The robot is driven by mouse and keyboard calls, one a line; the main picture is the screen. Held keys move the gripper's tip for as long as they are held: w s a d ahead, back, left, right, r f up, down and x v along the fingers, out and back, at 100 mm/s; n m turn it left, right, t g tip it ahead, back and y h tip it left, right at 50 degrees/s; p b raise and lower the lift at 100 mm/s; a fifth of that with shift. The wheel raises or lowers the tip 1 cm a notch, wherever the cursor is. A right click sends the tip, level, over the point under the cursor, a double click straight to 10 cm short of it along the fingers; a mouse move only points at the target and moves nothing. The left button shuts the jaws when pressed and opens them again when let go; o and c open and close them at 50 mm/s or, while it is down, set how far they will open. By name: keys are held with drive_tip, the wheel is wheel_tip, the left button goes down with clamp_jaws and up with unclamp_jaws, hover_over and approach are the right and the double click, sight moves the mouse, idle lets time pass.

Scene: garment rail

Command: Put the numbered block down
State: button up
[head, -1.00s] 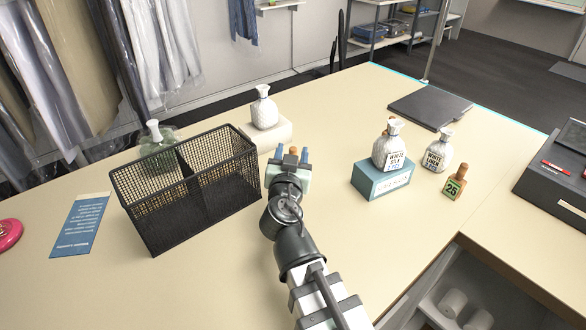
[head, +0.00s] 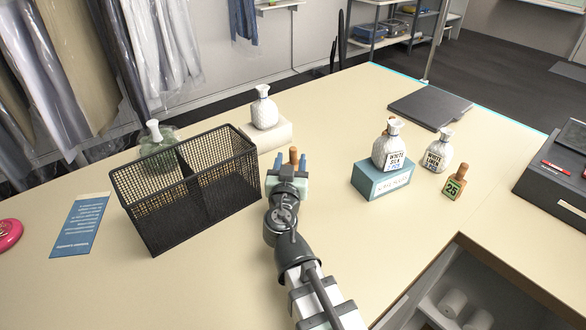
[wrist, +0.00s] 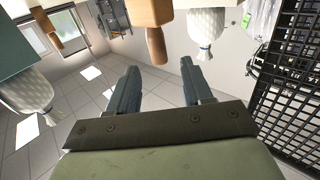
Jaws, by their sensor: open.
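A wooden block (wrist: 150,12) with a peg handle stands beyond my fingertips in the wrist view, which looks upside down. In the head view only its orange-brown handle (head: 293,155) shows above my gripper (head: 290,162); its body and any number are hidden. My gripper is open, with its two blue-grey fingers apart and the handle just past the tips, not gripped. A second block (head: 454,188), green and marked 25 with a wooden handle, stands at the right.
A black mesh basket (head: 150,215) stands left of my gripper. The tabletop in front is clear.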

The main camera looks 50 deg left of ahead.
sight(293, 152)
drive_tip(key=x, duration=0.5)
drive_tip(key=shift+w+a, duration=0.15)
drive_tip(key=shift+a, duration=0.05)
drive_tip(key=shift+c, duration=0.2)
clamp_jaws()
